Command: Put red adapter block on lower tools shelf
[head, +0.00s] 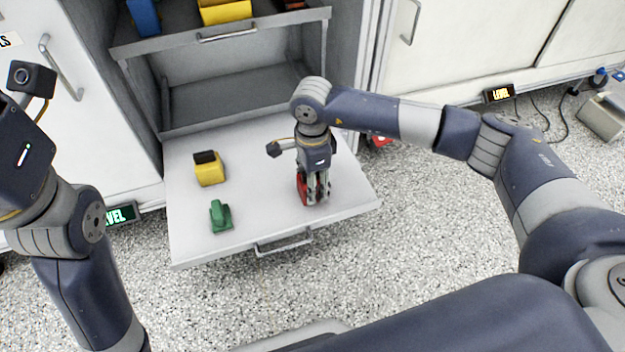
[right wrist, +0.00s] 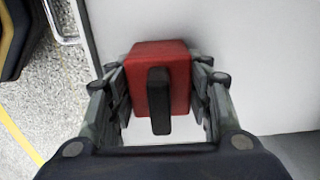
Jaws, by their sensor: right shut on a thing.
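The red adapter block (head: 302,189) is at the right side of the pulled-out lower shelf (head: 265,215). My right gripper (head: 314,198) points down over it and is shut on it. In the right wrist view the red block (right wrist: 172,62), with a dark grey handle on its face, sits between the two fingers of my right gripper (right wrist: 160,95). I cannot tell whether the block touches the shelf. My left arm comes in at the left; its gripper fingers are outside the view.
A yellow block (head: 209,174) with a dark top and a green block (head: 221,216) stand on the left half of the pulled-out shelf. An upper drawer (head: 225,37) above holds blue, yellow and red blocks. Cabinet doors with handles flank the open bay.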

